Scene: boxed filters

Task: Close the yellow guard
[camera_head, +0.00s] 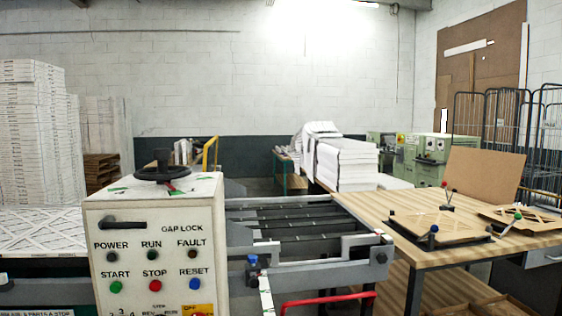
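A thin yellow bent rail (208,155) stands upright behind the control box, near the middle left. It is the only yellow bar-like part I see, and I cannot tell whether it is the yellow guard. Its lower end is hidden behind the control box. I cannot tell whether any guard is open or closed. My gripper is not in view.
A white control box (150,219) with buttons, a black handle and a black handwheel (163,170) stands close in front. A roller conveyor (300,215) lies behind it. A red bar (328,299) is at lower centre. A wooden table (400,215) fills the right.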

